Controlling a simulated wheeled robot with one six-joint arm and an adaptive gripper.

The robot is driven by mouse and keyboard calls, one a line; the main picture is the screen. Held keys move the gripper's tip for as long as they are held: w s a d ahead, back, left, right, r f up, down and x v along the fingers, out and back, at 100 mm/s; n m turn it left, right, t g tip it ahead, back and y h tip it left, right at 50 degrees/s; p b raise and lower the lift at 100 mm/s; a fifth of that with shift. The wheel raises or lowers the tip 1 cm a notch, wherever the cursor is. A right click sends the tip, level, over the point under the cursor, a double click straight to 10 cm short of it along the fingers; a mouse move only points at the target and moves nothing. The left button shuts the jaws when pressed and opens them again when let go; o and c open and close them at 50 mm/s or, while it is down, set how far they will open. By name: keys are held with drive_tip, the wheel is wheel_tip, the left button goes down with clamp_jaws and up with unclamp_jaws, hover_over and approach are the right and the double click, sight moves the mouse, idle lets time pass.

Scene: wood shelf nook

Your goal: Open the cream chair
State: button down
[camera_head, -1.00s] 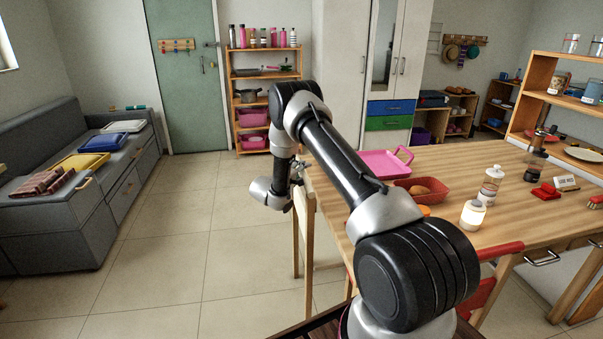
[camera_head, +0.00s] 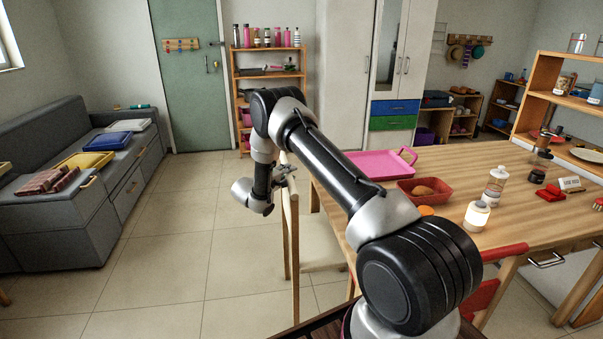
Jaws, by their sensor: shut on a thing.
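The cream chair (camera_head: 318,247) stands at the left end of the wooden table (camera_head: 475,165). It has pale wooden posts and a cream seat, part of which shows between the chair's back and the table. My gripper (camera_head: 286,173) is at the top of the chair's back, on its left side, and is shut on it. The fingertips are small in the picture, and my arm hides part of the chair and table edge.
A pink tray (camera_head: 376,164), a red basket (camera_head: 424,190) and several bottles stand on the table. A red chair (camera_head: 484,297) is at its near side. A grey bench (camera_head: 60,215) is at the left. The tiled floor between bench and cream chair is clear.

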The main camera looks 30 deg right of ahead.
drive_tip(key=w+a, duration=0.2)
drive_tip(key=a, duration=0.6)
drive_tip(key=w+a, duration=0.3)
drive_tip(key=a, duration=0.6)
drive_tip(key=shift+a, duration=0.25)
drive_tip(key=c, duration=1.2)
unclamp_jaws()
drive_tip(key=shift+o, duration=0.2)
drive_tip(key=shift+d, duration=0.1)
drive_tip(key=v, duration=1.2)
